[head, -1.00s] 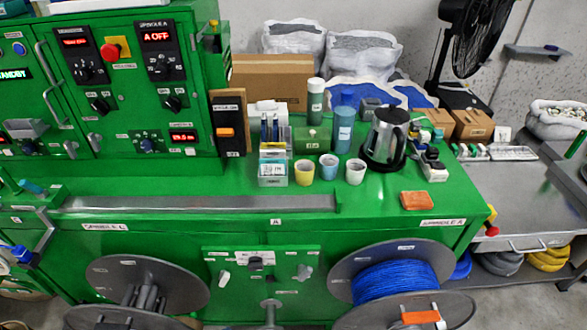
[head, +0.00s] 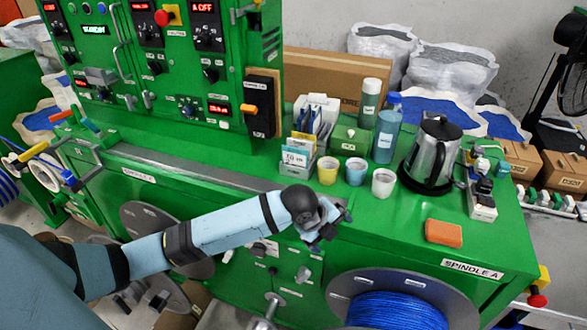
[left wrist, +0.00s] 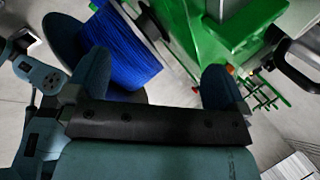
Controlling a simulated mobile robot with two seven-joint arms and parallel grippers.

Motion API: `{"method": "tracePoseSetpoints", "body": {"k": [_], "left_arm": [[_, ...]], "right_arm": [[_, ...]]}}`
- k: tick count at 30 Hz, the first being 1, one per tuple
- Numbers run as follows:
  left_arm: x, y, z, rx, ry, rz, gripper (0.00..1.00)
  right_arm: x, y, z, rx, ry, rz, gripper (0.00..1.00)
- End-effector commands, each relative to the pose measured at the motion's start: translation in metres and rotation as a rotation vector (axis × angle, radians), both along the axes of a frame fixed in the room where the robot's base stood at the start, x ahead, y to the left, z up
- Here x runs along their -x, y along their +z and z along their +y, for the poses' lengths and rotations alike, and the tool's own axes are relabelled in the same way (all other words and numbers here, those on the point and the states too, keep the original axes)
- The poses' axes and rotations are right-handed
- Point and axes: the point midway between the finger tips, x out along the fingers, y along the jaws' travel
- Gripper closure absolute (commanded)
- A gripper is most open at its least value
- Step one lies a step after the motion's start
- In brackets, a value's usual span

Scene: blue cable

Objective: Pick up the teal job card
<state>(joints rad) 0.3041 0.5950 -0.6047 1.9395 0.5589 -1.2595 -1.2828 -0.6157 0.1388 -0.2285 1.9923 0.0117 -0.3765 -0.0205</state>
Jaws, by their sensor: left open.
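A rack of job cards (head: 299,160) stands on the green bench, left of the cups, in the head view. A pale card with a teal band and dark print shows at its front; yellow and white cards stand behind. I cannot tell for certain which card is the teal one. My left gripper (head: 333,222) is over the bench's front edge, below and right of the rack, apart from it. In the left wrist view (left wrist: 157,72) its two fingers are wide apart with nothing between them. The card is not in that view. My right gripper is not in view.
A yellow cup (head: 327,171), a blue cup (head: 356,172) and a white cup (head: 383,183) stand right of the rack. Beyond are a blue bottle (head: 386,135) and a kettle (head: 431,155). A blue cable spool (head: 397,312) is below.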

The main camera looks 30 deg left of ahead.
Motion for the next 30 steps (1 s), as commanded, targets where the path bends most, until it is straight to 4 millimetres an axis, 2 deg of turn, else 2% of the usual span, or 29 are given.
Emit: {"method": "tracePoseSetpoints", "body": {"k": [1,5,9,15,18,20,23,30], "left_arm": [[-0.014,0.01,0.014,-0.08,-0.071,-0.011,0.0],[-0.05,0.042,0.052,-0.266,-0.265,-0.032,0.0],[-0.086,0.089,0.108,-0.469,-0.473,-0.029,0.0],[-0.11,0.149,0.176,-0.646,-0.67,0.004,0.0],[-0.113,0.167,0.195,-0.686,-0.724,0.016,0.0],[-0.115,0.173,0.201,-0.698,-0.744,0.021,0.0],[-0.117,0.171,0.207,-0.706,-0.76,0.026,0.0],[-0.134,0.129,0.21,-0.705,-0.762,0.028,0.0]], "right_arm": [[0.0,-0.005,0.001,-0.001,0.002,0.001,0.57],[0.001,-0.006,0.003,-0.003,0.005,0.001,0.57],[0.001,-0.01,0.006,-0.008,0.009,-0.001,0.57],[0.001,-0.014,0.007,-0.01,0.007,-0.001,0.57],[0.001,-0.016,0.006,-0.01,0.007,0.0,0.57],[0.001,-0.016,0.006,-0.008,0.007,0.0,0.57],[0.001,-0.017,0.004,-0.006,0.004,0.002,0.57],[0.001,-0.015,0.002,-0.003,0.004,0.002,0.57]]}}
